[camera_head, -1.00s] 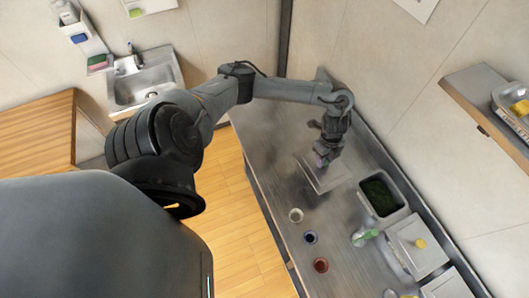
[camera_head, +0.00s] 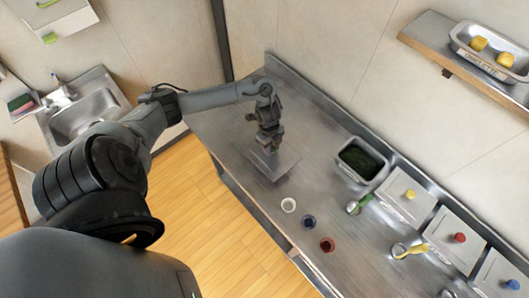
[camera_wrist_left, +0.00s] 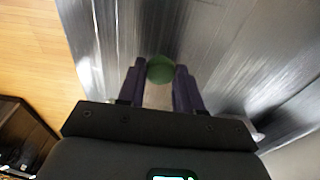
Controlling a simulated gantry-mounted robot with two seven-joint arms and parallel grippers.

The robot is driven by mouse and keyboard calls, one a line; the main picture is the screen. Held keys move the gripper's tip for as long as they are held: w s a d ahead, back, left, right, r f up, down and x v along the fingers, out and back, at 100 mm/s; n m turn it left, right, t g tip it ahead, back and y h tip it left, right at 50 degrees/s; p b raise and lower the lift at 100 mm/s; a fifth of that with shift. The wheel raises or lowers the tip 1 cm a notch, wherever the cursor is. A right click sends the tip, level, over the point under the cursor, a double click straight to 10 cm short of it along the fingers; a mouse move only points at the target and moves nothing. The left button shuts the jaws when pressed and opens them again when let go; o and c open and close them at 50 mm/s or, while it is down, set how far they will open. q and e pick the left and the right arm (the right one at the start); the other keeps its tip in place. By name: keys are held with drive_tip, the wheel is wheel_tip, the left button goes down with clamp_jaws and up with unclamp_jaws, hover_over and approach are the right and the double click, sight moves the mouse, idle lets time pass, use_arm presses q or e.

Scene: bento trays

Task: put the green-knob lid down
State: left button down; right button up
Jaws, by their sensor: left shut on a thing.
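The green-knob lid (camera_head: 285,164) is a flat grey square plate over the left stretch of the steel counter in the head view. My left gripper (camera_head: 271,147) is above it and is shut on its knob. In the left wrist view the round green knob (camera_wrist_left: 160,69) sits between the two dark fingers of this gripper (camera_wrist_left: 160,82). I cannot tell whether the plate touches the counter or hangs just above it. My right gripper is not in view.
A bin of dark green food (camera_head: 361,160) stands at the counter's back. Lids with yellow (camera_head: 410,194), red (camera_head: 460,238) and blue (camera_head: 513,284) knobs line the back right. White (camera_head: 288,205), blue (camera_head: 309,221) and red (camera_head: 327,244) cups stand near the front edge.

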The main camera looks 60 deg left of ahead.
use_arm(q)
drive_tip(key=shift+s+a+f, duration=0.7)
drive_tip(key=shift+s+a, duration=0.25)
drive_tip(key=shift+a, duration=0.05)
drive_tip(key=shift+f, duration=2.05)
drive_tip(key=shift+f, duration=0.1)
drive_tip(key=c, duration=0.8)
unclamp_jaws()
drive_tip(key=shift+o, duration=0.2)
